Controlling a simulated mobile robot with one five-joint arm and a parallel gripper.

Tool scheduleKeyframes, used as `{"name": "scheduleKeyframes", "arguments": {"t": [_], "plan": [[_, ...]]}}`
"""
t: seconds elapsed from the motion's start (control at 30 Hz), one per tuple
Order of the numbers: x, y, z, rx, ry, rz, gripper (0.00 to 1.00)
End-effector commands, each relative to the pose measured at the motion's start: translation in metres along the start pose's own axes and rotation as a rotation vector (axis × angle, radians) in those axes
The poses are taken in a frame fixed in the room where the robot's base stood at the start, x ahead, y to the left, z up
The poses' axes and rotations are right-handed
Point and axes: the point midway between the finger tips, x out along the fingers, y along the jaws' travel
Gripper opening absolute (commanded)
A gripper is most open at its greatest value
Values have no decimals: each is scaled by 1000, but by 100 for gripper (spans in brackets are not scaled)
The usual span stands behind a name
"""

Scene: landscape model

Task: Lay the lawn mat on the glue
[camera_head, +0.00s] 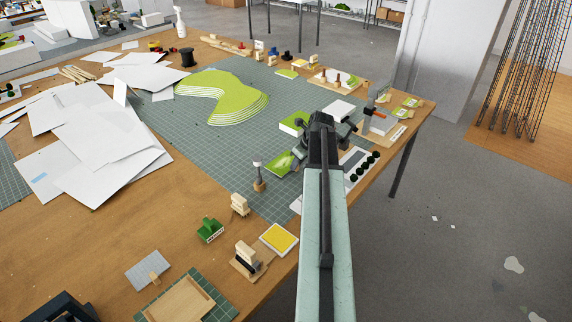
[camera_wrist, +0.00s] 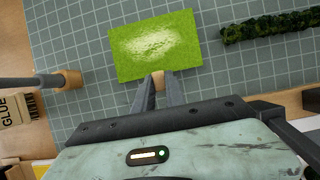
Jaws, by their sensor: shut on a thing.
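The lawn mat (camera_wrist: 130,65) is a flat bright-green rectangle just beyond my fingertips in the wrist view. It also shows in the head view (camera_head: 279,164), left of my arm. My gripper (camera_wrist: 158,82) is shut on a small tan tab at the mat's near edge. In the head view my gripper (camera_head: 298,159) is partly hidden by my arm. A glossy pale patch (camera_wrist: 148,41) lies on the green surface; I cannot tell whether it is glue or a reflection. A contoured green hill (camera_head: 213,88) with white stepped edges stands on the cutting mat.
The gridded cutting mat (camera_head: 170,118) covers the table's middle. A dark green hedge strip (camera_wrist: 265,26) lies right of the lawn mat. A grey-and-wood upright tool (camera_head: 259,178) and a box marked GLUE (camera_wrist: 12,110) are to the left. White sheets (camera_head: 105,140) cover the left side.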

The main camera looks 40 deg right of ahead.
Motion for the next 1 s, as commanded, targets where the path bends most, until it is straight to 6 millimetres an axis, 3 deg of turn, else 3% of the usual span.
{"name": "scheduleKeyframes", "arguments": {"t": [0.63, 1.0], "plan": [[-11, -1, 4, 1, 0, -1, 0], [-35, -1, 14, 2, 0, -1, 0]]}}
